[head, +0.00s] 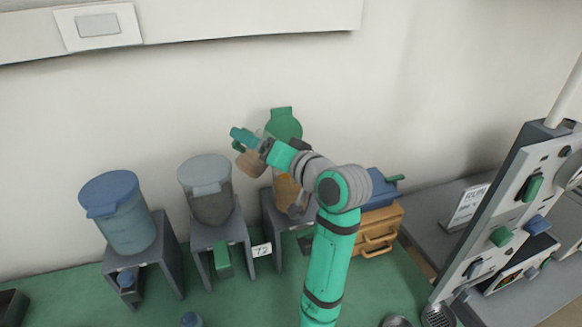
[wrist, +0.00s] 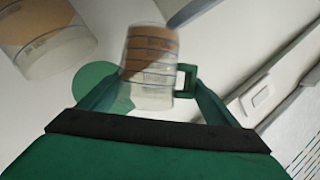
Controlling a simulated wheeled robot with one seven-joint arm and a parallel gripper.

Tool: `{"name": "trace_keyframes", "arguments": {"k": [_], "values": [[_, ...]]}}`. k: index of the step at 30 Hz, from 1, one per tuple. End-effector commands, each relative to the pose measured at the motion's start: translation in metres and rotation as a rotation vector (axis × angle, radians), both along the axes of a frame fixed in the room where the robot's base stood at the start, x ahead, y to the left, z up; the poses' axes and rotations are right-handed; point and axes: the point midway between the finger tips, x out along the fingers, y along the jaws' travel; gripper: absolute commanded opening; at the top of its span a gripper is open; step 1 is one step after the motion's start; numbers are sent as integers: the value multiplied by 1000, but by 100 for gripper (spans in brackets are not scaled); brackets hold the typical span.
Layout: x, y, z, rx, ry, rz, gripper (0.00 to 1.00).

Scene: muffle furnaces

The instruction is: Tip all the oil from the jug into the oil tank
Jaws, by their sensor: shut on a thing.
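My gripper (head: 259,143) is shut on a clear jug (head: 249,164) above and slightly left of the tank with the raised green lid (head: 284,124). In the wrist view the jug (wrist: 151,70) sits between my green fingers (wrist: 150,88), with blue marking lines and a handle at its right. Brown oil gathers at the upper end of the jug in that picture, so it looks tipped. The tank body (head: 286,190) is partly hidden by my arm and looks amber-brown inside. I cannot make out a stream. A vessel with brown liquid (wrist: 38,25) shows upper left in the wrist view.
A blue-lidded tank (head: 122,222) and a grey-lidded tank (head: 208,198) stand on grey stands to the left. Orange drawers (head: 378,232) with a blue box (head: 380,187) on top stand right of my arm. A switch panel (head: 505,205) stands at the right.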

Motion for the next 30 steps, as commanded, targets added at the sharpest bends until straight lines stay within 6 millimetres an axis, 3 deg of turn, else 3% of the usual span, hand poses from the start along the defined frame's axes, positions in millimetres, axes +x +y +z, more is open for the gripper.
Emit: {"name": "trace_keyframes", "arguments": {"k": [30], "values": [[1,-4,-1,106,34,1,37]]}}
